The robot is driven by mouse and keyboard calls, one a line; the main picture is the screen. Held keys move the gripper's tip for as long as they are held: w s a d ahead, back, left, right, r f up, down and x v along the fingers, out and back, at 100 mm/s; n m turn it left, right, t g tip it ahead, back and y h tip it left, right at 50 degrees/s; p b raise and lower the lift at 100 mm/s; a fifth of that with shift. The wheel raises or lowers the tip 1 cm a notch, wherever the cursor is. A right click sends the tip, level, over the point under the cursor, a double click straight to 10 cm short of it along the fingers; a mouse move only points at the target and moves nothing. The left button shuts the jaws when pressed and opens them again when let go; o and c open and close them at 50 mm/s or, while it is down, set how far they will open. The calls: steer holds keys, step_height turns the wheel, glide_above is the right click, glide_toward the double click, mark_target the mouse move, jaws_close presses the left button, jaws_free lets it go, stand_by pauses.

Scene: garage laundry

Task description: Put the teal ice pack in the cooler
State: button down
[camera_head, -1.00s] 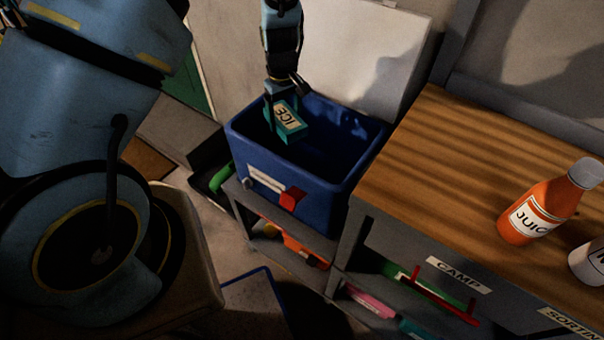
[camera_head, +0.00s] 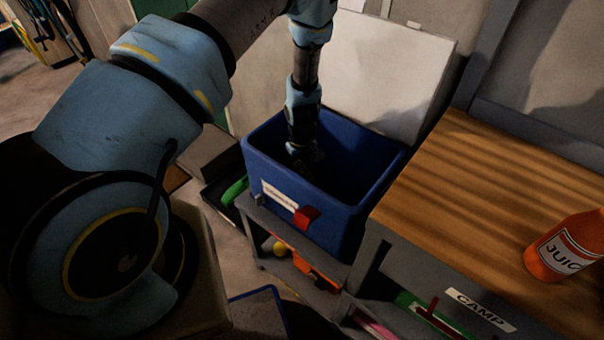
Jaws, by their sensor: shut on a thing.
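The blue cooler (camera_head: 352,207) stands open on a grey shelf unit, its white lid (camera_head: 385,75) raised behind it. My gripper (camera_head: 305,160) reaches down inside the cooler, near its left side. The fingertips are dark and partly hidden by the cooler's front wall. The teal ice pack does not show now; the cooler wall and shadow hide the space below my gripper.
A wooden worktop (camera_head: 480,200) stands close to the right of the cooler. An orange juice bottle (camera_head: 565,246) stands on it. Shelves below hold several coloured items. A red latch (camera_head: 306,216) sticks out from the cooler's front.

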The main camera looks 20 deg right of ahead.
mark_target(301, 171)
steer(key=shift+f, duration=0.85)
steer(key=shift+f+b, duration=0.3)
steer(key=shift+f, duration=0.1)
jaws_free()
steer(key=shift+r, duration=0.1)
steer(key=shift+r+p, duration=0.3)
steer(key=shift+r, duration=0.3)
step_height(301, 171, up, 12)
steer(key=b, duration=0.1)
steer(key=shift+f, duration=0.25)
